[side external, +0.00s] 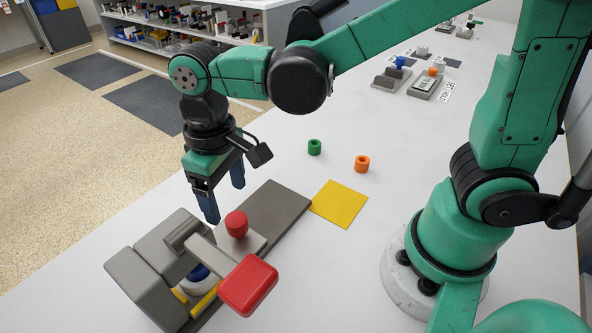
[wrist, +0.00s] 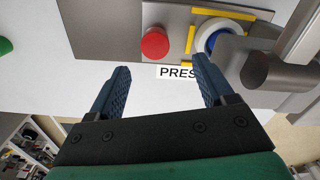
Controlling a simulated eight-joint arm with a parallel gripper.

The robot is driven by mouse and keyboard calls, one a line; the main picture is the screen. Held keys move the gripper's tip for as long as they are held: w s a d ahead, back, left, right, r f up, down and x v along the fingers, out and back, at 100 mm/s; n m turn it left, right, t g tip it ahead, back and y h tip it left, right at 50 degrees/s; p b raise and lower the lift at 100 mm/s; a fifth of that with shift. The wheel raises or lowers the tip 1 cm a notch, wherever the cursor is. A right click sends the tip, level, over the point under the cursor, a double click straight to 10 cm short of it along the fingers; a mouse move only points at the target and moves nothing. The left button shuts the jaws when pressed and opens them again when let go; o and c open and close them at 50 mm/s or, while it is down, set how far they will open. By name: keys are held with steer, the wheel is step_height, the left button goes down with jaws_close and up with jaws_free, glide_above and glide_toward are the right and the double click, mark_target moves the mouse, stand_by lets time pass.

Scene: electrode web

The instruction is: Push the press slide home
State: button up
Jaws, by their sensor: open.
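The press (side external: 150,262) is a grey fixture of blocks on a long dark grey base plate (side external: 285,205). A red cylindrical knob (side external: 237,224) stands upright on the light grey slide (side external: 258,242); the wrist view shows the knob (wrist: 155,43) and slide plate (wrist: 180,18) too. A blue and white round part (wrist: 215,38) lies beside the knob, next to yellow strips (wrist: 190,38), partly hidden by the lever arm. My gripper (side external: 225,203) is open and empty, pointing down above the base plate near the knob. In the wrist view, the knob shows just beyond the fingertips (wrist: 160,65), apart from them.
A lever with a red handle (side external: 248,286) juts over the press front. A yellow square (side external: 339,204), a green ring (side external: 314,147) and an orange ring (side external: 362,164) lie to the right. More fixtures (side external: 425,84) stand farther back.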

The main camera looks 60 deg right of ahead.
step_height(320, 180, up, 8)
stand_by(0.6)
steer(key=shift+d, duration=0.1)
steer(key=s+d+f+m+t, duration=0.1)
steer(key=d+f+m+t, duration=0.2)
steer(key=d+t, duration=0.4)
steer(key=d+f, duration=0.1)
steer(key=d, duration=0.4)
steer(key=shift+s, duration=0.25)
stand_by(0.5)
